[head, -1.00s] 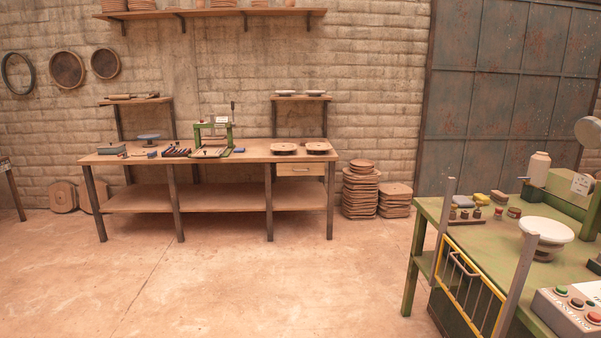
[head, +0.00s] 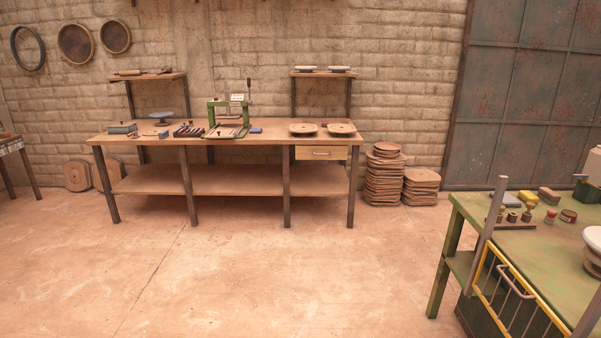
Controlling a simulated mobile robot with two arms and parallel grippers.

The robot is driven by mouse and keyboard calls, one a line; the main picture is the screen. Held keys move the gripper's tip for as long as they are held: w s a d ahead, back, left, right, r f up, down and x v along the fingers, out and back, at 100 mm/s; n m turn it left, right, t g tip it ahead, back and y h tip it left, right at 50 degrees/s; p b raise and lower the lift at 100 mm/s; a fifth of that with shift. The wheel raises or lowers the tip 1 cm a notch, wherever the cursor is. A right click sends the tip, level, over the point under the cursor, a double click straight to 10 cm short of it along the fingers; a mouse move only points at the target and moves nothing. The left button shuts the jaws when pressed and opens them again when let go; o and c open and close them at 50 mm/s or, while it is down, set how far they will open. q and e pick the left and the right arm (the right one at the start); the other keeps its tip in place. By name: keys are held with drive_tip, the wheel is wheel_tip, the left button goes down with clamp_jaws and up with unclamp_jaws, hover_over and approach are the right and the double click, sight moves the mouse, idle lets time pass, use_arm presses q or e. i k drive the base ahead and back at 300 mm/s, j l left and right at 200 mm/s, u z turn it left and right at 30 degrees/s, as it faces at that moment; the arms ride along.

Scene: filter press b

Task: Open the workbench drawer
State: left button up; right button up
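The workbench (head: 220,180) stands against the brick wall, with a brown wooden top, dark legs and a lower shelf. Its drawer (head: 322,153) is a light wooden front under the right end of the top, with a slim horizontal handle. The drawer front looks flush with the bench, so it appears closed. The bench is across the room, some distance from me. Neither of my grippers shows in the head view.
A green table (head: 530,243) with a yellow-framed guard rack (head: 517,290) stands close at the right. Stacks of round and squarish boards (head: 384,177) sit on the floor right of the bench. The floor (head: 260,265) before the bench is clear.

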sight(303, 152)
drive_tip(key=i, duration=4.2)
